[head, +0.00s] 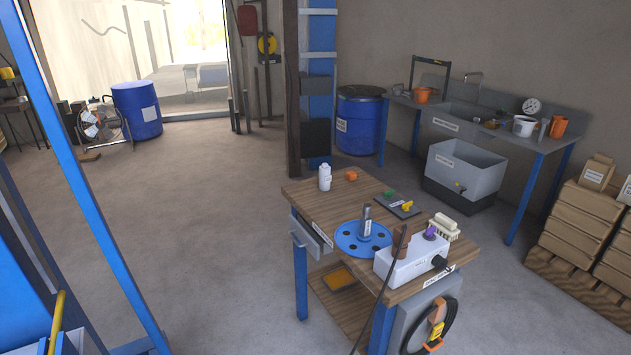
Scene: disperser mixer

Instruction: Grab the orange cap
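A small orange cap (351,175) lies on the wooden top of the workbench (318,195), near its far edge. It is just right of a white bottle (325,177) that stands upright and apart from it. Neither of my grippers shows in the head view, so I cannot see what either is doing.
A blue disc with holes (349,241), a white control box (408,262), a brush (443,227) and a dark plate (403,208) crowd the near bench top. A blue frame post (75,165) stands at left. Open concrete floor (190,220) lies left of the bench.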

